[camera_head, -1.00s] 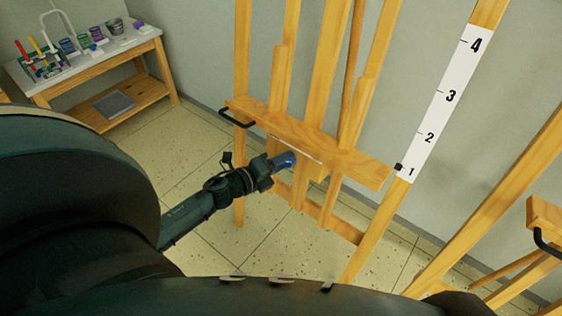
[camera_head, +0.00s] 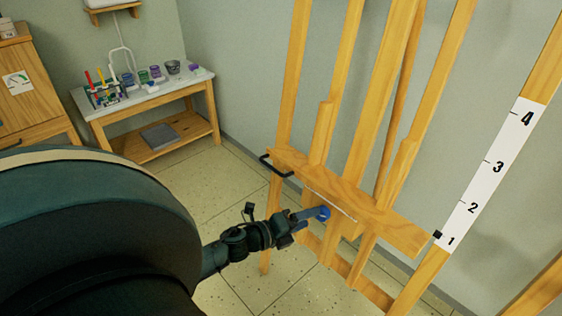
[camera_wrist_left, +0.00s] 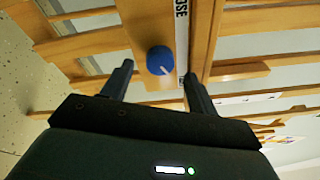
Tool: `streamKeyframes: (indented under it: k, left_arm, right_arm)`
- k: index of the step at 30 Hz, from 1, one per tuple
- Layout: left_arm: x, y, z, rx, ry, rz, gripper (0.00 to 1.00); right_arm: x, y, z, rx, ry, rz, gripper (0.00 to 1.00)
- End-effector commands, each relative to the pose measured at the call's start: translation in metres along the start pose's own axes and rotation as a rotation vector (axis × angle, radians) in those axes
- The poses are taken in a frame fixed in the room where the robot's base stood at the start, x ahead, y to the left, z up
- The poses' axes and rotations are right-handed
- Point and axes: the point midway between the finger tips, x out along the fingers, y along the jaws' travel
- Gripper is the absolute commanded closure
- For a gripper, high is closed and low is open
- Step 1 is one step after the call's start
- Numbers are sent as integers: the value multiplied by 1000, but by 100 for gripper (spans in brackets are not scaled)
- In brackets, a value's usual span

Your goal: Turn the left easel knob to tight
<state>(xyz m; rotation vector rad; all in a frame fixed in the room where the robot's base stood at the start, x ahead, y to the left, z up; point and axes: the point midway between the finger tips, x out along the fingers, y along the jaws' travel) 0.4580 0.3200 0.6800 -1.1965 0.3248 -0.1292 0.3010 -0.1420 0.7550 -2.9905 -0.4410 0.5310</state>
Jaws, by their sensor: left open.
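The left easel (camera_head: 345,185) is light wood with a cross ledge. Its blue round knob (camera_head: 324,213) sits just below the ledge. In the left wrist view the blue knob (camera_wrist_left: 160,61) shows face-on with a pale pointer line, beside a white label strip (camera_wrist_left: 181,30) on which "OSE" can be read. My left gripper (camera_head: 308,216) is at the knob. In the left wrist view its two fingers (camera_wrist_left: 157,82) are open, one on each side of the knob, with gaps between. Whether the fingertips reach around the knob is unclear. My right gripper is not in view.
A black handle (camera_head: 276,167) juts from the ledge's left end. A numbered white scale (camera_head: 490,172) runs up the right post, with a black marker near 1. A bench (camera_head: 150,115) with paint jars stands at the back left. Tiled floor between is clear.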

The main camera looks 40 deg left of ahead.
Motion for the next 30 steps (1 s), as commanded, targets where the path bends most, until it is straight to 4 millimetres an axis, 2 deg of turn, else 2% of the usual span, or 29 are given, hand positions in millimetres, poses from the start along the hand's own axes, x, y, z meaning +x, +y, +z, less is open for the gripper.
streamKeyframes:
  k: [1, 6, 12, 18, 30]
  left_arm:
    - [-13, 1, -1, -1, 2, 3, 41]
    - [-50, 1, -1, -2, 2, 3, 41]
    - [-82, 1, -1, -2, 0, 2, 41]
    - [-94, 0, 0, 0, 0, 0, 41]
    - [-94, 0, 0, 0, 0, -1, 41]
  right_arm:
    - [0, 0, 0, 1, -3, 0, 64]
    - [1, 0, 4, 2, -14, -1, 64]
    - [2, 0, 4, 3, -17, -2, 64]
    - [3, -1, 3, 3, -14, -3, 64]
    - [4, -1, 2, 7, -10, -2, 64]
